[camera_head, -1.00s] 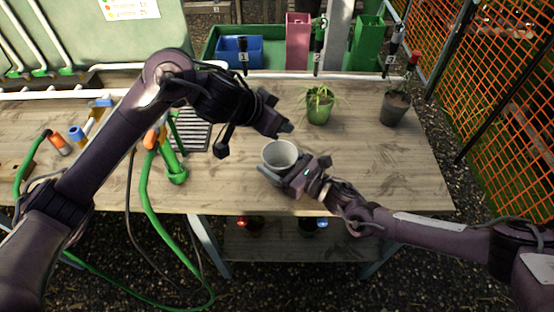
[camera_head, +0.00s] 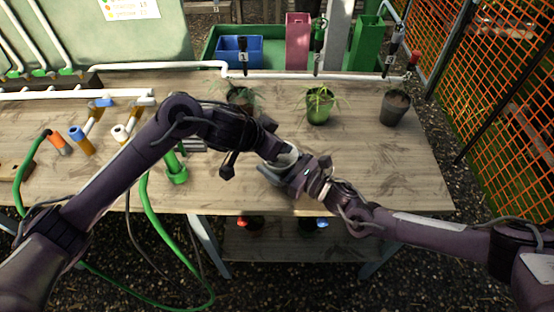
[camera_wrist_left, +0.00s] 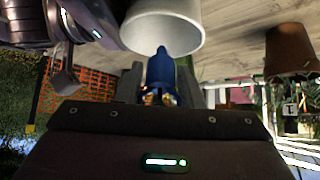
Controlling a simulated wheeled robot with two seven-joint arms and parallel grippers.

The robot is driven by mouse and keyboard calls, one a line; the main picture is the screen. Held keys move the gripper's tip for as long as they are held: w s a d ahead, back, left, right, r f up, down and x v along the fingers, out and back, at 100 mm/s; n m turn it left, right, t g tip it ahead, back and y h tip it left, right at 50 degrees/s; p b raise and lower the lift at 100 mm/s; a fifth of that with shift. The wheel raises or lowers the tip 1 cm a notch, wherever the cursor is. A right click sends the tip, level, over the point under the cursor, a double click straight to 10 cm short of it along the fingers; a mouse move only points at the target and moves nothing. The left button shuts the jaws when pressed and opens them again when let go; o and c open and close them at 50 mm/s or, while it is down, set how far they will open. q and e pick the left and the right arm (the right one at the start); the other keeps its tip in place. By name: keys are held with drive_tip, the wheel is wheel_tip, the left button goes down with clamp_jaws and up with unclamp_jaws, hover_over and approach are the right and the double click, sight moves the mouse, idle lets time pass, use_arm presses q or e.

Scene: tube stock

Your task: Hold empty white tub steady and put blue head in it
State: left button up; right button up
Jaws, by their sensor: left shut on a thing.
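The white tub (camera_head: 288,158) stands on the bench near its front edge, partly covered by my grippers. In the left wrist view the tub (camera_wrist_left: 165,22) shows its round open mouth. The blue head (camera_wrist_left: 171,70) is between the fingers of my left gripper (camera_wrist_left: 170,92), which is shut on it. Its tip overlaps the tub's opening in that view; I cannot tell how deep it is. In the head view my left gripper (camera_head: 279,152) is right at the tub and hides the blue head. My right gripper (camera_head: 288,181) is against the tub's front right side; its finger closure is unclear.
Potted plants stand behind: a dark pot (camera_head: 240,97), a green pot (camera_head: 319,108) and a grey pot (camera_head: 396,106). Pipe fittings (camera_head: 80,140) and a green hose (camera_head: 147,200) lie to the left. A white pipe (camera_head: 300,76) runs along the back. The bench right of the tub is clear.

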use_arm(q)
drive_tip(key=shift+f, duration=1.25)
drive_tip(key=o, duration=1)
drive_tip(key=v, duration=1.2)
use_arm(e)
drive_tip(key=o, duration=1.1)
drive_tip(key=shift+c, duration=0.2)
